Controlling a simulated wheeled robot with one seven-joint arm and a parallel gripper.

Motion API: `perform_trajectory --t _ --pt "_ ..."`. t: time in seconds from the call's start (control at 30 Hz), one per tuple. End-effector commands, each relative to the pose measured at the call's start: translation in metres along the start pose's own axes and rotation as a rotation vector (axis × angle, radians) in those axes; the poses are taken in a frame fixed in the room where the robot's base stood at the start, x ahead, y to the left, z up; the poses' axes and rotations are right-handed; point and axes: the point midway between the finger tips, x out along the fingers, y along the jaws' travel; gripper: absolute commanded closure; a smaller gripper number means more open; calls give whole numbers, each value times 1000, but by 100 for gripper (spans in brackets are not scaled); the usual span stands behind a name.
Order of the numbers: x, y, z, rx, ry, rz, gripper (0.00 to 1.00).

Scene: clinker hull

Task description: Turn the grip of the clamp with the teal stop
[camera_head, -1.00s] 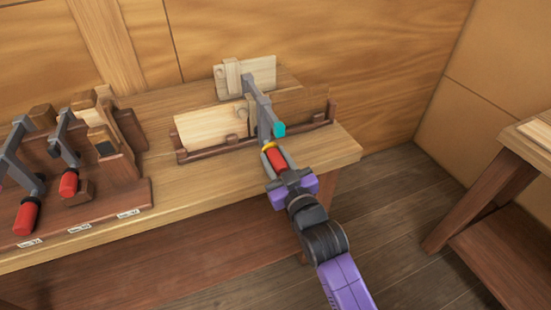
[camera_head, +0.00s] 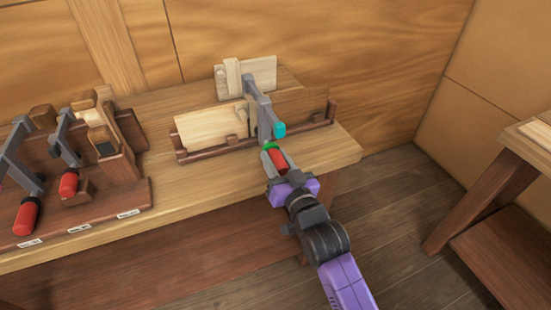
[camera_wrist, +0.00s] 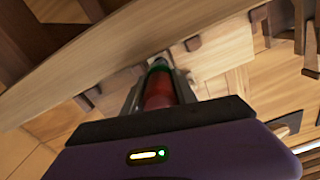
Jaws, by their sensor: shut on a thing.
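The clamp (camera_head: 261,105) with the teal stop (camera_head: 279,129) is set across light boards in a low wooden cradle on the bench. Its red grip (camera_head: 278,161) points toward me, with a green ring (camera_head: 270,146) at its upper end. My gripper (camera_head: 274,158) is shut on this red grip, one finger on each side. In the wrist view the red grip (camera_wrist: 158,92) and green ring (camera_wrist: 158,68) lie between the fingers. The clamp's far jaw is partly hidden by the boards.
A wooden rack (camera_head: 105,208) at left holds two other red-gripped clamps (camera_head: 28,215) (camera_head: 69,183). A light board (camera_head: 209,126) lies in the cradle (camera_head: 185,156). The bench front is clear between rack and cradle. Another table (camera_head: 500,165) stands at right.

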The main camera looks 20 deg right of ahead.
Motion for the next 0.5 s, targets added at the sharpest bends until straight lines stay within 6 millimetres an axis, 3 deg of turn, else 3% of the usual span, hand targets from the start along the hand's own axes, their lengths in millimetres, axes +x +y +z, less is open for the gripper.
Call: perform_trajectory --t 0.17,0.2,0.27,0.5 --pt "0 0 0 -1 -1 0 100" --pt "0 0 0 -1 -1 0 58" --pt "0 0 0 -1 -1 0 47" --pt "0 0 0 -1 0 0 44"
